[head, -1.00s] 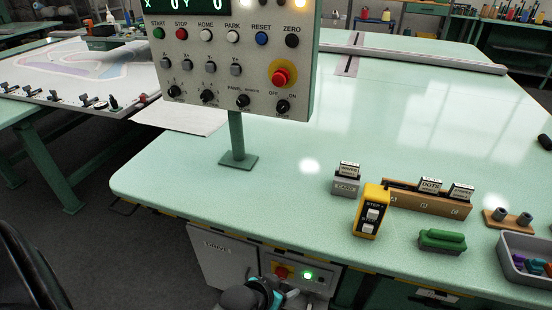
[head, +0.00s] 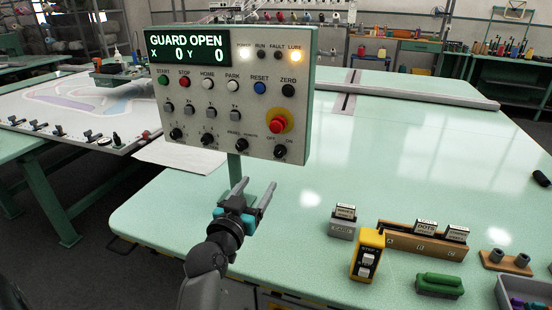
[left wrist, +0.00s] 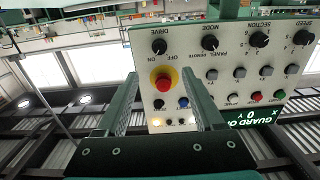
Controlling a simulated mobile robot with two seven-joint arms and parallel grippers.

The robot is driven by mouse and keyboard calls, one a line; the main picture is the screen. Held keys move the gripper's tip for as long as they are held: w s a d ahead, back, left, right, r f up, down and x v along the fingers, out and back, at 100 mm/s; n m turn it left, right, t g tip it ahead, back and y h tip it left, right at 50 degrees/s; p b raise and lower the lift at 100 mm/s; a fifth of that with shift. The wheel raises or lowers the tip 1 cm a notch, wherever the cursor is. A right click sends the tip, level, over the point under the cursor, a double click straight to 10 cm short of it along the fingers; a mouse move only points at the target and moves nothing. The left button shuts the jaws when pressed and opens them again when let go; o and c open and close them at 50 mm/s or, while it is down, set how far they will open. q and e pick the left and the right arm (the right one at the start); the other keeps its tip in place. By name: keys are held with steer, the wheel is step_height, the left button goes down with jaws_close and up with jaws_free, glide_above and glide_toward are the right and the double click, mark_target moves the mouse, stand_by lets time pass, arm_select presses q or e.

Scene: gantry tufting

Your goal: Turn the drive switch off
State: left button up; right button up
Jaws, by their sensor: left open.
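The drive switch (head: 280,151) is a small black knob at the lower right of the grey control panel (head: 222,128), beside OFF and ON marks. In the left wrist view the panel appears upside down, with the drive knob (left wrist: 159,46) near its top left corner. I cannot tell surely which mark the knob points to. My left gripper (head: 254,190) is open and empty, below the panel's lower edge, apart from the knob. In the left wrist view its fingers (left wrist: 162,88) point toward the panel, with the emergency stop (left wrist: 163,83) showing between them. My right gripper is not in view.
The red emergency stop (head: 279,124) sits just above the drive knob. Other knobs and buttons fill the panel, whose display (head: 187,48) reads GUARD OPEN. A yellow step pendant (head: 367,254), card holders and a green block (head: 440,284) stand on the table (head: 400,150). The table's middle is clear.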

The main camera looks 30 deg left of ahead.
mark_target(278, 155)
arm_select(q)
steer(key=b+x, duration=0.1)
steer(key=x, duration=1.2)
steer(key=shift+w+b, duration=0.3)
steer(key=shift+w, duration=0.15)
jaws_close()
